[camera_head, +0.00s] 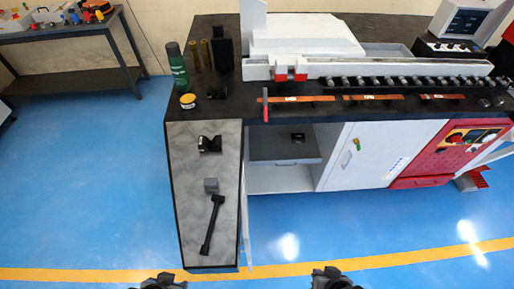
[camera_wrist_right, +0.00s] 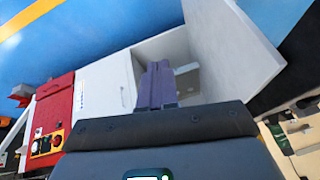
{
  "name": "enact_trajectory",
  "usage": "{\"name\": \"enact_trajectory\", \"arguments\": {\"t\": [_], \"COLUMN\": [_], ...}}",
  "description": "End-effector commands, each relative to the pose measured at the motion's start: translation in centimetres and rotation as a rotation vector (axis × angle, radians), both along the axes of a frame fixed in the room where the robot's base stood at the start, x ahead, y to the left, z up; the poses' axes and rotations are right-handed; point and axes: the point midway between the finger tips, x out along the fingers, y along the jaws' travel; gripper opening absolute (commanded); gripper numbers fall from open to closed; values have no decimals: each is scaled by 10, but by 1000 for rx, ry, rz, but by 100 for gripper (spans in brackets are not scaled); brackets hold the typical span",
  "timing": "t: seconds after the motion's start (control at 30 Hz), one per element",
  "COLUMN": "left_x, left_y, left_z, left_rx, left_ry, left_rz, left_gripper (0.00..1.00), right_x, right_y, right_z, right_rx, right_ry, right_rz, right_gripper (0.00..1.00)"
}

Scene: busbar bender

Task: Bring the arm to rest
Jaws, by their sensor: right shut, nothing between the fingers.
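My right gripper (camera_head: 332,279) is at the bottom edge of the head view, in front of the bench and over the blue floor, apart from everything. In the right wrist view its fingers (camera_wrist_right: 158,86) are together with nothing between them, and the white cabinet lies beyond them. Part of my left arm's end (camera_head: 160,281) shows at the bottom edge, left of the right one. Its fingers cannot be made out.
The white cabinet (camera_head: 365,150) has an open compartment. A red panel (camera_head: 440,158) is at right.

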Motion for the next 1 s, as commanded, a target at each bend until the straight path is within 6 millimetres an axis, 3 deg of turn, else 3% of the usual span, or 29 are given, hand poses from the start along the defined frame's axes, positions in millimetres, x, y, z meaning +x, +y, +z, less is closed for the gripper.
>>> {"name": "enact_trajectory", "arguments": {"t": [0.03,0.1,0.17,0.27,0.3,0.47,0.8,1.0], "left_x": [0,0,0,0,0,0,1,1], "left_y": [1,1,2,2,2,2,-1,-1], "left_z": [0,0,0,0,20,62,174,216], "left_rx": [2,4,7,7,8,7,-5,-7], "left_ry": [0,0,0,0,5,1,-3,-3], "left_rz": [-2,-3,-4,-4,-4,-4,4,5], "left_gripper": [38,38,38,38,38,38,38,38], "right_x": [-3,-7,-16,-30,-28,-28,-27,-27], "right_y": [-15,-30,-36,-40,-40,-39,-39,-39], "right_z": [19,37,45,40,62,103,212,254], "right_rx": [-42,-98,-136,-198,-198,-197,-196,-196], "right_ry": [4,23,56,127,120,119,119,118], "right_rz": [11,51,108,246,246,243,243,243], "right_gripper": [0,0,0,0,0,0,0,0]}}
